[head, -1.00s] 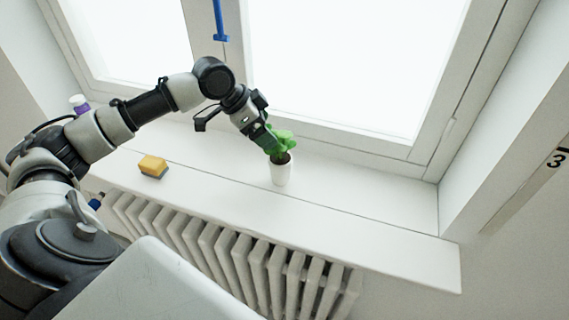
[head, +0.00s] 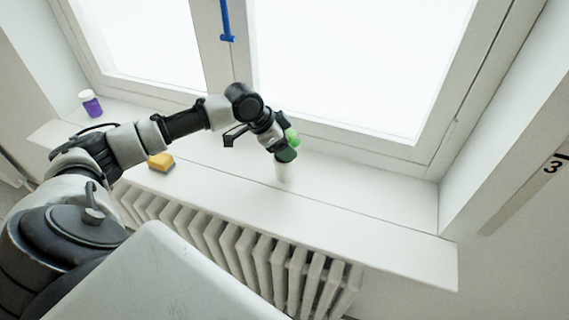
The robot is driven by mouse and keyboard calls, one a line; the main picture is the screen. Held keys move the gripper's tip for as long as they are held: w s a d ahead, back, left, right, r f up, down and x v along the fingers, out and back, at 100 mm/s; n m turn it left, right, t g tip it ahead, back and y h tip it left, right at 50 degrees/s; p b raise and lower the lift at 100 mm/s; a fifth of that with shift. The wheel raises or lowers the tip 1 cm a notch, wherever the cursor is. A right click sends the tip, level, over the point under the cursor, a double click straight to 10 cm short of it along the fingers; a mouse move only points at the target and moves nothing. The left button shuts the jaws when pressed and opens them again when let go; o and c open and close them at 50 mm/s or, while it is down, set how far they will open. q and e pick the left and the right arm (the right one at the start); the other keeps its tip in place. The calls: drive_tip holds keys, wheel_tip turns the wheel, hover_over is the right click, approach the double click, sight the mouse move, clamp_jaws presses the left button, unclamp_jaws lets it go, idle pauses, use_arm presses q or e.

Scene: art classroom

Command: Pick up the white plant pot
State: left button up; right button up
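The white plant pot (head: 284,172) stands upright on the window sill, with a green plant (head: 292,137) in it. My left gripper (head: 285,155) is over the top of the pot and covers its rim and most of the plant. The gripper's fingers overlap the plant and the pot's upper part, so I cannot tell whether they are open or closed on it. My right gripper is not in view.
A yellow and grey sponge (head: 160,162) lies on the window sill (head: 380,232) to the left. A purple jar with a white lid (head: 90,103) stands farther left. A radiator (head: 240,250) is below the sill. The sill right of the pot is clear.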

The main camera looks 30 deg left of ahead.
use_arm(q)
drive_tip(key=c, duration=0.9)
drive_tip(key=shift+c, duration=0.4)
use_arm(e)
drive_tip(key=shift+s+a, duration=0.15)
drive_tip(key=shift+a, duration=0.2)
use_arm(q)
drive_tip(key=shift+r, duration=0.1)
drive_tip(key=shift+r, duration=0.1)
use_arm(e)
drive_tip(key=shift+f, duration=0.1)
